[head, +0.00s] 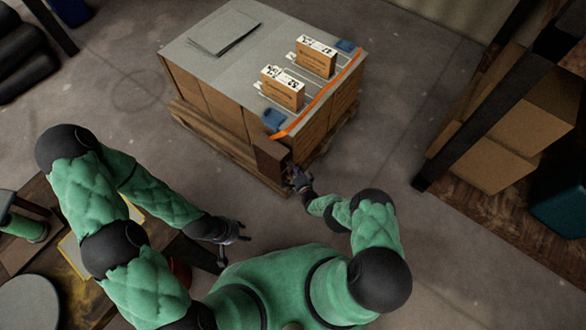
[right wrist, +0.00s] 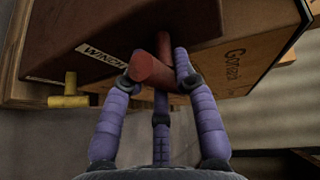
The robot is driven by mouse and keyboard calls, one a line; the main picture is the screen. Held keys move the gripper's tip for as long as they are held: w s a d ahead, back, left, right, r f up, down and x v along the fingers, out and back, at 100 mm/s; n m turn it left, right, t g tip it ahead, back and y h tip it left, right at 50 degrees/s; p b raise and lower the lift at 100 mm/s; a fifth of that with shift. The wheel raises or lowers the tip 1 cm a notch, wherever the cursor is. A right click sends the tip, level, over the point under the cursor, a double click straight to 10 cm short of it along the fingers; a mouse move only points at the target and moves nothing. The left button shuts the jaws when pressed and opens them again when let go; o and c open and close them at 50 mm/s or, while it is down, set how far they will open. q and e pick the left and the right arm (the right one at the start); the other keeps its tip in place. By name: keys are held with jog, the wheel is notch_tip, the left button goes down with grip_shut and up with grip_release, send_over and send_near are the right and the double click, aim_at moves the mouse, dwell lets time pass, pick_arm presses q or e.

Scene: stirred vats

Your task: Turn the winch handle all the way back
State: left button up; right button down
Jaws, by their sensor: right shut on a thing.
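The red winch handle (right wrist: 153,71) shows in the right wrist view, under a box edge and beside a label reading "WINCH" (right wrist: 103,56). The fingers of my right gripper (right wrist: 160,80) close around it from both sides. In the head view my right gripper (head: 298,180) is at the front corner of the box-laden pallet, and the handle is hidden there. My left gripper (head: 232,236) hangs empty beside the table at the left; its finger opening is too small to tell.
A pallet of cardboard boxes (head: 205,94) carries a grey sheet, two small cartons (head: 282,88) and an orange strap (head: 318,102). A yellow peg (right wrist: 68,101) sits left of the handle in the wrist view. Shelving with boxes (head: 500,150) stands at right. Floor between is clear.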

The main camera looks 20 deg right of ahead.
jog(key=shift+a, duration=0.15)
jog(key=c, duration=0.9)
grip_release()
jog(key=v, duration=1.2)
